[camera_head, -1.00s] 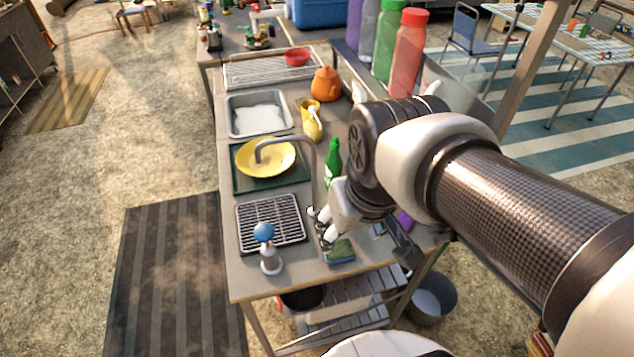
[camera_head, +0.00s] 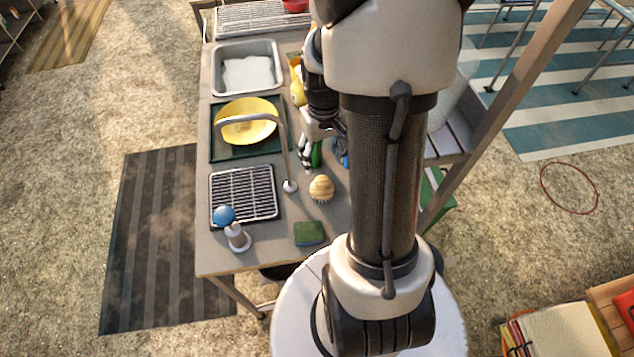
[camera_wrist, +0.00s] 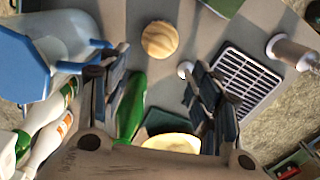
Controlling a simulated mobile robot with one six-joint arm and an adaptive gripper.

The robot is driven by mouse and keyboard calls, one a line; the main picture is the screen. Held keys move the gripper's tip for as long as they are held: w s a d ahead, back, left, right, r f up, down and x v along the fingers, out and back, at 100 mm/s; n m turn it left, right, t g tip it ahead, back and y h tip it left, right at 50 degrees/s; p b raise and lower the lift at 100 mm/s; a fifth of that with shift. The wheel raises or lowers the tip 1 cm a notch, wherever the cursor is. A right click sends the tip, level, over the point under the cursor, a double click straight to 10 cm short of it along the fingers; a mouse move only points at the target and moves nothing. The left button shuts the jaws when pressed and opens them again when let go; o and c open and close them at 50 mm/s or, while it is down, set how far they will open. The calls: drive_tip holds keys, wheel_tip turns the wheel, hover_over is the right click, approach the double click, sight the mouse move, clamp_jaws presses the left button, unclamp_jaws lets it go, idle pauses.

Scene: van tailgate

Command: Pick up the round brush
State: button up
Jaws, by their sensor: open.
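The round brush (camera_head: 321,188) has a tan wooden top and bristles below. It stands on the grey counter between the tap base and the green-topped sponge (camera_head: 309,233). In the head view my gripper (camera_head: 309,155) is partly hidden by my arm, above the counter on the far side of the brush.
A drying rack (camera_head: 243,194), a blue-topped dispenser (camera_head: 235,232) and a curved tap (camera_head: 280,143) stand left of the brush. A yellow plate (camera_head: 246,122) lies farther back. In the wrist view, a green bottle (camera_wrist: 131,105) and a blue-and-clear container (camera_wrist: 25,62) are close by the left finger.

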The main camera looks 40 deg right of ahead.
sight(322, 179)
wheel_tip(322, 179, down, 11)
drive_tip(key=b, duration=0.3)
drive_tip(key=shift+f, duration=0.2)
drive_tip(key=shift+c, duration=0.5)
drive_tip(key=c, duration=1.2)
drive_tip(key=shift+r, duration=0.15)
wheel_tip(322, 179, up, 10)
drive_tip(key=p, duration=0.3)
